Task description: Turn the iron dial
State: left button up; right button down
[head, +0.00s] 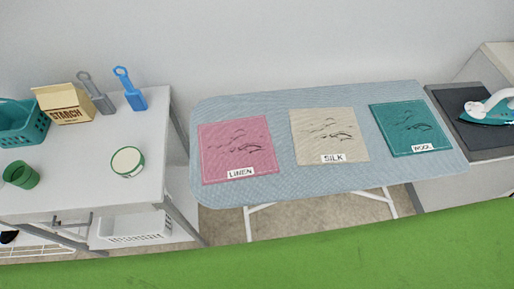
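The iron (489,108) is at the right edge of the head view, partly cut off by the frame. It has a white handle and body and a teal base, and lies on a dark grey pad (470,140). Its dial is too small or too hidden to make out, so its setting cannot be read. Neither of my grippers is in view.
A light blue ironing board (285,185) holds pink LINEN (215,140), beige SILK (310,150) and teal WOOL (385,120) cloths. The white left table (75,185) bears a starch box (68,112), a teal basket (35,130) and small containers.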

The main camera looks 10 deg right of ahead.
aim_at(477, 108)
jog(key=z, duration=1.95)
jog(key=u, duration=0.5)
jog(key=i+l+u, duration=0.2)
jog(key=l+u, duration=0.25)
jog(key=i+l+u, duration=0.1)
jog(key=l+u, duration=0.75)
jog(key=l, duration=0.1)
